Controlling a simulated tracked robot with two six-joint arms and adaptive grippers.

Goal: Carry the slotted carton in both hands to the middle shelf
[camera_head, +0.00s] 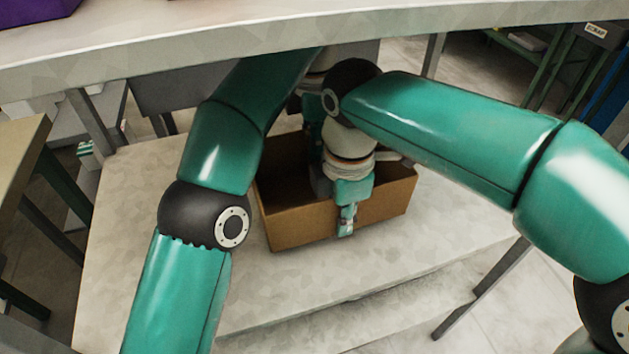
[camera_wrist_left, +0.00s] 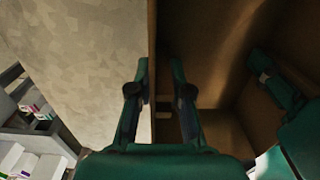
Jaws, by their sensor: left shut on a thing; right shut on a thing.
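The slotted carton (camera_head: 300,232) is an open brown box over a pale grey shelf board in the head view. I cannot tell whether it rests on the board or hangs just above it. My right gripper (camera_head: 347,222) is shut on the carton's near wall. My left gripper (camera_wrist_left: 158,70) is shut on a carton wall in the left wrist view, one finger outside and one inside. In the head view it is mostly hidden behind my right arm's wrist. The carton's interior (camera_wrist_left: 215,50) also shows in the left wrist view, with my right gripper across from the left one.
The pale board (camera_head: 140,215) has bare room left of the carton. A table (camera_head: 22,150) stands at the left. A green rack (camera_head: 520,45) stands at the back right.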

